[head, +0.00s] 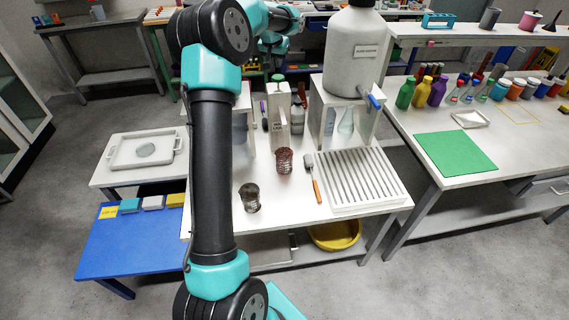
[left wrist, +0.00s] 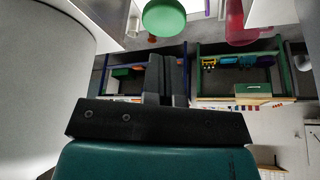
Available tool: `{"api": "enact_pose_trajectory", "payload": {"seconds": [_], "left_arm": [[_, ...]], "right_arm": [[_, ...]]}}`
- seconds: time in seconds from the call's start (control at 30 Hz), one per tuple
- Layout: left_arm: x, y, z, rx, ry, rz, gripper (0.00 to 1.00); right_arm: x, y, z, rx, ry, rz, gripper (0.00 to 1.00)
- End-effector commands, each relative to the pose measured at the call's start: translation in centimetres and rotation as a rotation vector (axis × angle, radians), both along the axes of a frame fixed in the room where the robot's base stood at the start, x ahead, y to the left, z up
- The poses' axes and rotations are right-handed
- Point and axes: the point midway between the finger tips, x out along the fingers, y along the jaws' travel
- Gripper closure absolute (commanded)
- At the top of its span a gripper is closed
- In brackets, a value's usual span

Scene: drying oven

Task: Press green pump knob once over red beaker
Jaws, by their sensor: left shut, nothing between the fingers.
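The green pump knob (head: 278,77) tops a pale pump dispenser (head: 279,115) at the back of the white bench. The red beaker (head: 284,160) stands upright on the bench in front of the dispenser. My left arm reaches over the bench, with its wrist beyond and above the knob in the head view; its fingertips cannot be made out there. In the left wrist view my left gripper (left wrist: 167,60) is shut and empty. A round green knob (left wrist: 165,17) shows just past its fingertips, apart from them in the picture. My right gripper is not in view.
A dark beaker (head: 250,198) stands left of the red one. A brush with an orange handle (head: 317,190) and a ribbed white rack (head: 355,180) lie to the right. A large grey tank (head: 353,75) with a blue tap stands at the back right.

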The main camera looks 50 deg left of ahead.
Motion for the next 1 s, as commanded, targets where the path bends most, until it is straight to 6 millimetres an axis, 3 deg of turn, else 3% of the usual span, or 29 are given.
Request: {"api": "enact_pose_trajectory", "payload": {"seconds": [0.5,1.0], "left_arm": [[0.0,0.0,3.9,0.0,-0.001,0.001,1.0],[0.0,0.0,4.2,-0.001,0.001,0.001,1.0]], "right_arm": [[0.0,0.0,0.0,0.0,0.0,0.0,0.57],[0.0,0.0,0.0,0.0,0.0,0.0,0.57]]}}
